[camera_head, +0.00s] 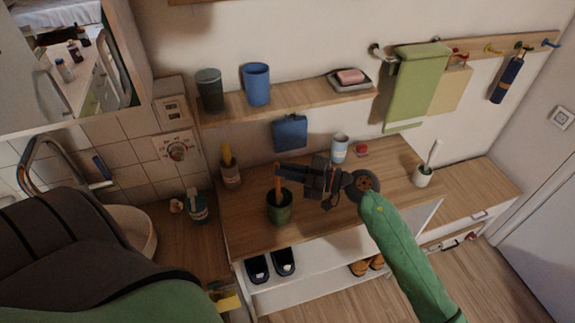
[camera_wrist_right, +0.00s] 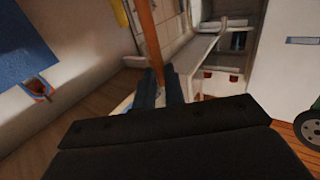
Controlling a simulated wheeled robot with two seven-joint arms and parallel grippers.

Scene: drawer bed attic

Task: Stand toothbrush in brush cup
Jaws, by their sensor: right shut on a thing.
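An orange toothbrush (camera_head: 277,186) stands nearly upright at the dark green brush cup (camera_head: 280,213) on the wooden counter. Its lower end overlaps the cup's mouth and appears to be inside; whether it touches the bottom is hidden. My right gripper (camera_head: 279,171) reaches in from the right above the cup and is shut on the toothbrush. In the right wrist view the orange handle (camera_wrist_right: 150,42) rises between the dark fingers; the cup is not visible there. My left gripper is not in view.
A holder with a yellow item (camera_head: 231,174) stands left of the cup. A light blue cup (camera_head: 339,149) stands behind the gripper, and a white brush holder (camera_head: 423,176) at the right. A shelf (camera_head: 300,101) with cups runs above. The counter's front is clear.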

